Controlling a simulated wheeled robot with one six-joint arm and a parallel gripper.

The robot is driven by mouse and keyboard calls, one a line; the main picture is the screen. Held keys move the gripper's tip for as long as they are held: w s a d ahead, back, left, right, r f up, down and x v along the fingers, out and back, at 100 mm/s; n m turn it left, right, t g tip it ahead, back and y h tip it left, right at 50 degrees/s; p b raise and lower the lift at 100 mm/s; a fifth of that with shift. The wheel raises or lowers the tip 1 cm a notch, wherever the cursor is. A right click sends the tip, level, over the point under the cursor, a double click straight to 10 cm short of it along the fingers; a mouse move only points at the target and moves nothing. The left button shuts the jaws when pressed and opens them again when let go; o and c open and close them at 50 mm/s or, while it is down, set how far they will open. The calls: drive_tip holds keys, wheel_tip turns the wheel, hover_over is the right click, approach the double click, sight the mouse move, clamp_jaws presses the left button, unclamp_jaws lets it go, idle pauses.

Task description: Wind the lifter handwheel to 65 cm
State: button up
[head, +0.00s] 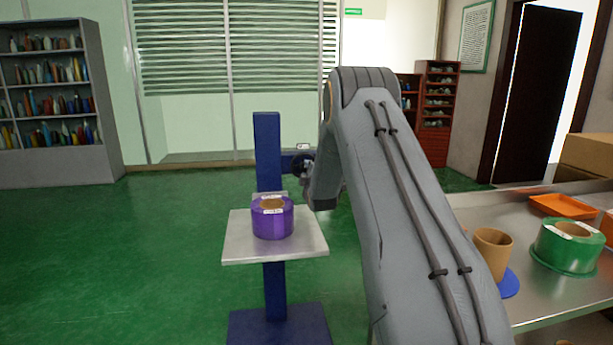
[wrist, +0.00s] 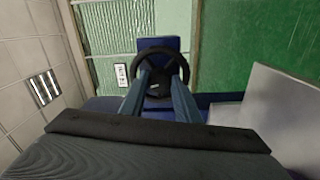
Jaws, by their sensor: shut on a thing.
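The lifter is a blue column (head: 267,150) on a blue base, with a pale platform (head: 240,245) partway up. A purple roll (head: 272,222) with a brown core sits on the platform. The black handwheel (head: 301,163) is on the column's right side, partly hidden by my arm. In the wrist view the handwheel (wrist: 158,55) is seen close up. My gripper (wrist: 157,86) is shut on the handwheel, its two fingers reaching to the lower part of the wheel. A small white label with dark marks (wrist: 122,75) shows left of the wheel; I cannot read it.
A metal table (head: 540,285) at the right holds a green roll (head: 567,246), a brown tube (head: 491,250), a blue disc (head: 509,284) and an orange tray (head: 563,206). Shelves (head: 60,100) stand at the back left. The green floor (head: 130,260) left of the lifter is clear.

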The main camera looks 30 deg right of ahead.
drive_tip(key=n+b, duration=0.9)
drive_tip(key=n, duration=0.7)
drive_tip(key=shift+a+b, duration=0.1)
drive_tip(key=shift+b, duration=0.2)
drive_tip(key=n+b, duration=0.1)
drive_tip(key=b, duration=0.4)
drive_tip(key=shift+n, duration=0.4)
drive_tip(key=n+b, duration=0.3)
drive_tip(key=b, duration=1.2)
drive_tip(key=shift+w+f, duration=0.1)
drive_tip(key=n+b, duration=0.2)
drive_tip(key=b, duration=0.8)
drive_tip(key=shift+a+b, duration=0.1)
drive_tip(key=shift+b, duration=0.25)
drive_tip(key=n+b, duration=0.1)
drive_tip(key=b, duration=0.2)
drive_tip(key=shift+n, duration=0.4)
drive_tip(key=shift+n+b, duration=0.7)
drive_tip(key=shift+b, duration=0.4)
drive_tip(key=shift+a+r+n+b, duration=0.15)
drive_tip(key=shift+n+b, duration=0.35)
drive_tip(key=shift+n, duration=0.45)
drive_tip(key=shift+d+r+n+b, duration=0.1)
drive_tip(key=shift+n+b, duration=0.4)
drive_tip(key=shift+n, duration=0.45)
